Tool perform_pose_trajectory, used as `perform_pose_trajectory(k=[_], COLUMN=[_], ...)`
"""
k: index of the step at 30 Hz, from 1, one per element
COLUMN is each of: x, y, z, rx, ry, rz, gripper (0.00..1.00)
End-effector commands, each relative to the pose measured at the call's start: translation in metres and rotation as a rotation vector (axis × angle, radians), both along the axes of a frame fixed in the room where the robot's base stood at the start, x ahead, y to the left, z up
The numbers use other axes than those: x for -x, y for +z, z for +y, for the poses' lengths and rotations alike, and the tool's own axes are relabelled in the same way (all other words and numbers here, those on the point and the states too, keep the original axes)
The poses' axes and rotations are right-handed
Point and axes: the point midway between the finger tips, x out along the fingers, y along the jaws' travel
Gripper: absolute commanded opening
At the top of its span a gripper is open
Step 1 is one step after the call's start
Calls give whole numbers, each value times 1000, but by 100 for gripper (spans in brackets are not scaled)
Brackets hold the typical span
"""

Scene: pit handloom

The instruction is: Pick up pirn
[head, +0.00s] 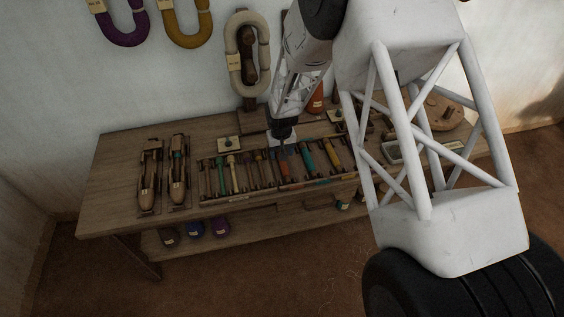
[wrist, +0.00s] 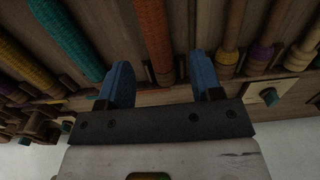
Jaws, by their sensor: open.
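Several pirns lie side by side in a wooden rack (head: 237,197) on the table. A rust-orange pirn (head: 284,164) lies just below my gripper (head: 283,143) in the head view. In the wrist view, the rust-orange pirn (wrist: 153,38) shows between and beyond the two blue fingertips of my gripper (wrist: 160,82), which are apart and hold nothing. A teal pirn (wrist: 66,38) lies to its left there; it is right of the rust one in the head view (head: 307,159). I cannot tell the height of the fingers over the rack.
Two wooden shuttles (head: 150,178) lie on the table's left. An orange cone (head: 316,100) stands behind the rack, partly hidden by my arm. Yarn hanks (head: 247,55) hang on the wall. Small coloured items (head: 194,229) sit on the lower shelf. Bare tabletop shows at the left.

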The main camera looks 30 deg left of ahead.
Motion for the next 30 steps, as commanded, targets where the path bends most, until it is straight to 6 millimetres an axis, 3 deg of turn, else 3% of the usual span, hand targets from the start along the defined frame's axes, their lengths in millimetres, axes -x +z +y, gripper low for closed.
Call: perform_pose_trajectory(k=[15, 30], x=[-1, 0], y=[-45, -47], z=[-3, -3], rx=[1, 0], ry=[0, 0], rz=[1, 0], gripper=[60, 60])
